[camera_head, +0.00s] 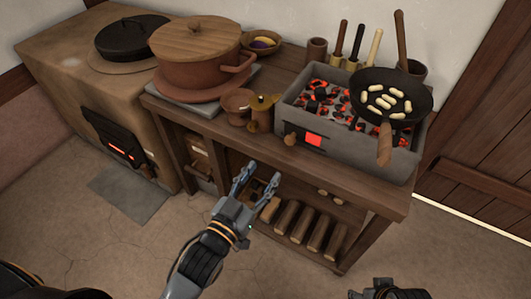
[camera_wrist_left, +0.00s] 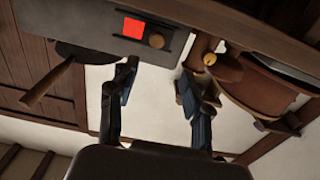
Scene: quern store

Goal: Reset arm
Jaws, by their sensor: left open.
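My left gripper (camera_head: 258,184) is open and empty, held in front of the wooden table (camera_head: 372,203), near its front edge. Its two spread fingers also show in the left wrist view (camera_wrist_left: 160,95), with nothing between them. Part of my right arm (camera_head: 388,290) shows at the bottom edge of the head view; its fingertips are not visible, so its state is hidden.
A brazier (camera_head: 404,160) with glowing coals holds a dark pan (camera_head: 364,84) with pale pieces. A lidded clay pot (camera_head: 190,75), small clay cup (camera_head: 236,108) and brass vessel (camera_head: 261,118) stand left. Logs (camera_head: 303,226) lie below. The floor in front is clear.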

